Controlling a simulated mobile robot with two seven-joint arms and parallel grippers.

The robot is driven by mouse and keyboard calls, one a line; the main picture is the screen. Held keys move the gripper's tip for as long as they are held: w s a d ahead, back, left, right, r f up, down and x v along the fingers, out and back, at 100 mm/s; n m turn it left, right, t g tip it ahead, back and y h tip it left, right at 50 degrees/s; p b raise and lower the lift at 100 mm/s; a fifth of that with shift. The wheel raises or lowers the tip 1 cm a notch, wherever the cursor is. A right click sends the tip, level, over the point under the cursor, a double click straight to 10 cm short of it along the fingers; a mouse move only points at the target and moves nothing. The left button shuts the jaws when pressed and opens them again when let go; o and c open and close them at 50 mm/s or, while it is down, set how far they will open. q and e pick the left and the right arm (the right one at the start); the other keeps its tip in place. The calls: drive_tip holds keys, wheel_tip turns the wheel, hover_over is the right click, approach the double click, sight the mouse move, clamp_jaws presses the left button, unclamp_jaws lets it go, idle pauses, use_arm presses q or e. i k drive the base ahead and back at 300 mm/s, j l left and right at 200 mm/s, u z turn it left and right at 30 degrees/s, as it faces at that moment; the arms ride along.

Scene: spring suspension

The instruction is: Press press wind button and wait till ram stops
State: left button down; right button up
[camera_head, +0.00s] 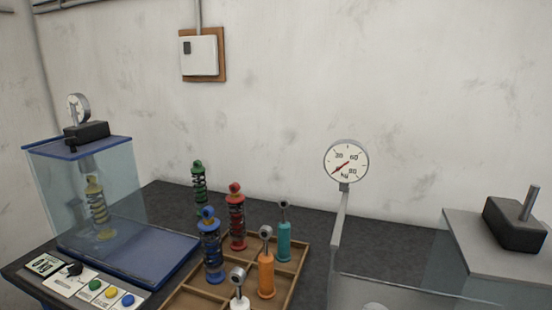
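The press (85,142) stands at the left, with a blue-edged top, clear walls, and a round gauge (79,108) and black block above. A yellow spring unit (97,205) stands upright inside it, under the ram (88,165). In front, at the table's edge, a control panel (72,284) carries a black knob or lever (75,269) and green (95,285), yellow (111,292) and blue (127,299) buttons. The labels are too small to read, so I cannot tell which is the wind button. Neither gripper is in view.
A wooden tray (190,296) at the centre front holds several spring units and dampers. A green spring unit (199,185) stands behind it. A kg gauge (346,161) on a post and a grey bench with a black block (514,226) stand at the right.

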sight(94, 285)
drive_tip(key=i+j+z, duration=0.1)
drive_tip(key=j+z, duration=0.2)
drive_tip(key=j, duration=0.95)
drive_tip(key=j+z, duration=0.3)
drive_tip(key=j, duration=0.95)
